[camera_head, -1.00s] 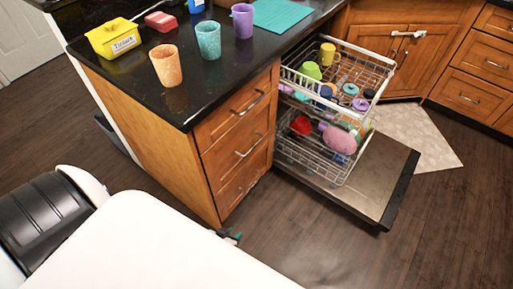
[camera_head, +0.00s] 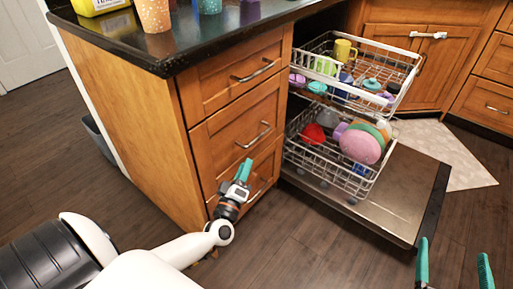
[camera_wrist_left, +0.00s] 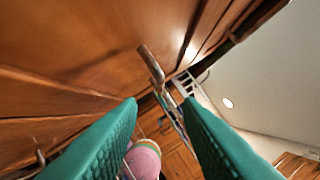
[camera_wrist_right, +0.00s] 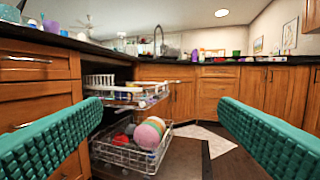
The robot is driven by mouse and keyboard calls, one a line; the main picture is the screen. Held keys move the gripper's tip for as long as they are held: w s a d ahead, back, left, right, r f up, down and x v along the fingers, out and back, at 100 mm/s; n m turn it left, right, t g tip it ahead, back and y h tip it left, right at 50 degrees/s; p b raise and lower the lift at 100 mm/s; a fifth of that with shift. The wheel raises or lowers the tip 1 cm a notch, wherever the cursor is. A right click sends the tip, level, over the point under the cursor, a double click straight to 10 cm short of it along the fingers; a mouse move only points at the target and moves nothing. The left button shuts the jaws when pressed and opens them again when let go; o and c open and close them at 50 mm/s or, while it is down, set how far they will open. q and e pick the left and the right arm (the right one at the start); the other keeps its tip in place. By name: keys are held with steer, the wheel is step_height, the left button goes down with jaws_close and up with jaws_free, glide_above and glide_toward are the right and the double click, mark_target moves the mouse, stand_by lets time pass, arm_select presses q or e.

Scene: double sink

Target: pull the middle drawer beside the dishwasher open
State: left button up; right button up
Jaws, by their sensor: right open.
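The middle drawer (camera_head: 225,141) is in the wooden cabinet left of the open dishwasher and looks shut. Its metal bar handle (camera_head: 253,135) slants across the front. My left gripper (camera_head: 243,166) is below this handle, close to the drawer fronts. In the left wrist view my left gripper (camera_wrist_left: 160,103) has its green fingers apart with nothing between them. A metal handle (camera_wrist_left: 151,64) shows just beyond the tips, apart from them; it is probably the middle drawer's. My right gripper (camera_head: 454,249) is open and empty at the lower right, also in the right wrist view (camera_wrist_right: 160,105).
The lowered dishwasher door (camera_head: 405,205) and pulled-out racks (camera_head: 335,175) of dishes stand right of the drawers. The top drawer (camera_head: 225,80) is above, the bottom drawer (camera_head: 262,183) below. The black countertop (camera_head: 155,55) overhangs. Floor in front is clear.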

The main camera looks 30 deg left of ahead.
mark_target(256, 138)
arm_select(q)
steer(key=b+x, duration=0.2)
steer(key=x, duration=0.8)
steer(key=shift+w, duration=0.15)
steer(key=shift+w+a+r, duration=0.15)
steer(key=shift+w+a, duration=0.05)
steer(key=shift+w, duration=0.4)
arm_select(e)
steer(key=s+r+t+y, duration=0.2)
steer(key=s+r+t, duration=0.1)
steer(key=r+t, duration=0.3)
steer(key=shift+s+a+r, duration=0.15)
steer(key=shift+a+r, duration=0.05)
steer(key=shift+r, duration=0.75)
arm_select(q)
steer(key=shift+c, duration=0.4)
jaws_close()
